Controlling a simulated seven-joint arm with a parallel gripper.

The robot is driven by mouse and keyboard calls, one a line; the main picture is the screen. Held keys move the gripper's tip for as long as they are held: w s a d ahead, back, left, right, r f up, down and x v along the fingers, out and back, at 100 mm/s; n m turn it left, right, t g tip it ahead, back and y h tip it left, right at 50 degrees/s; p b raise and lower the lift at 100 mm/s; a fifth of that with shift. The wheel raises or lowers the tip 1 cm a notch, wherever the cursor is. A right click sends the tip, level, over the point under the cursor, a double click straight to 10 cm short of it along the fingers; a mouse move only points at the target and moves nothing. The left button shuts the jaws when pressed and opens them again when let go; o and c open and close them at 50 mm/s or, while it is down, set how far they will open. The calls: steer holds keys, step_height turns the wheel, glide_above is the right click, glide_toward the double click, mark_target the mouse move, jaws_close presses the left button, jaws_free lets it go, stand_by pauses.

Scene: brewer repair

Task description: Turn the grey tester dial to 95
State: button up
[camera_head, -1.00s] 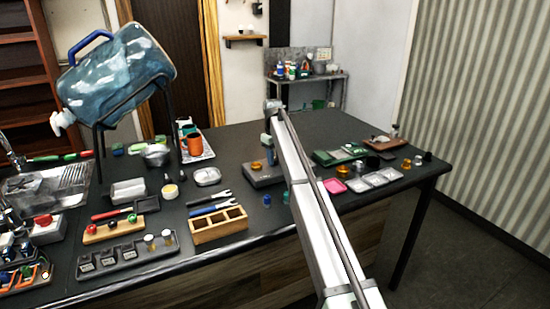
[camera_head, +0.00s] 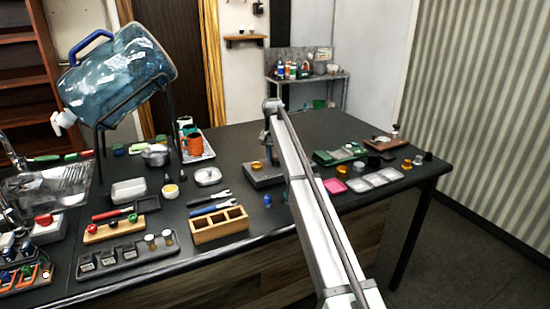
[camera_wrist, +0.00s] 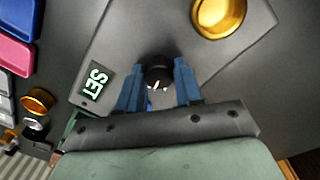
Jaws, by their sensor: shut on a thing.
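The grey tester (camera_head: 262,174) is a flat box on the dark bench, partly hidden behind my arm in the head view. In the head view the fingertips are hard to make out.
A green device (camera_head: 340,155) and a pink tray (camera_head: 333,186) lie right of my arm. A wooden compartment box (camera_head: 220,226) stands nearer the front edge. A small blue piece (camera_head: 267,200) stands before the tester. Bare bench lies behind the tester.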

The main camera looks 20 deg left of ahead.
steer(key=m, duration=0.4)
steer(key=shift+m, duration=0.3)
steer(key=m, duration=0.4)
steer(key=shift+m, duration=0.3)
steer(key=o, duration=1)
steer(key=r, duration=1.3)
steer(key=shift+w+a+r, duration=0.25)
steer(key=shift+a+r, duration=0.05)
steer(key=shift+r, duration=0.1)
